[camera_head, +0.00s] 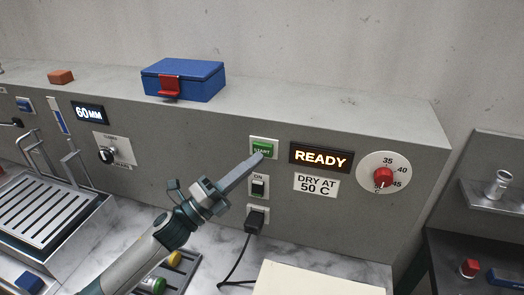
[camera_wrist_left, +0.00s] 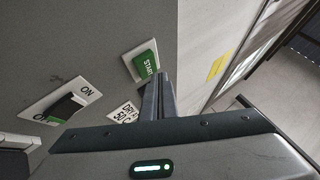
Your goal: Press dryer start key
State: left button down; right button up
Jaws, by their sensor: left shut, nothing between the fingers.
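The green START key (camera_head: 260,149) sits on a white plate on the grey console front, left of the lit READY display (camera_head: 321,157). My left gripper (camera_head: 256,159) is shut and empty, its fingertips at the key's lower edge in the head view. In the left wrist view the green key (camera_wrist_left: 146,66) shows just beyond and to the left of the shut fingertips (camera_wrist_left: 160,80). I cannot tell whether they touch the key. The key's lower edge is partly hidden in the head view. My right gripper is not in view.
An ON rocker switch (camera_head: 258,187) and a plugged-in cable (camera_head: 254,221) sit below the key. A red dial (camera_head: 383,178) is at the right, with a DRY AT 50 C label (camera_head: 316,185) beside it. A blue box (camera_head: 184,78) stands on the console top.

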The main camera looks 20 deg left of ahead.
pick_arm(q)
jog(key=shift+w, duration=0.1)
jog(key=shift+w, duration=0.3)
jog(key=shift+w, duration=0.35)
dwell(0.9)
jog(key=shift+s, duration=0.75)
jog(key=shift+s, duration=0.15)
jog(key=shift+s+a, duration=0.1)
jog(key=shift+s, duration=2.25)
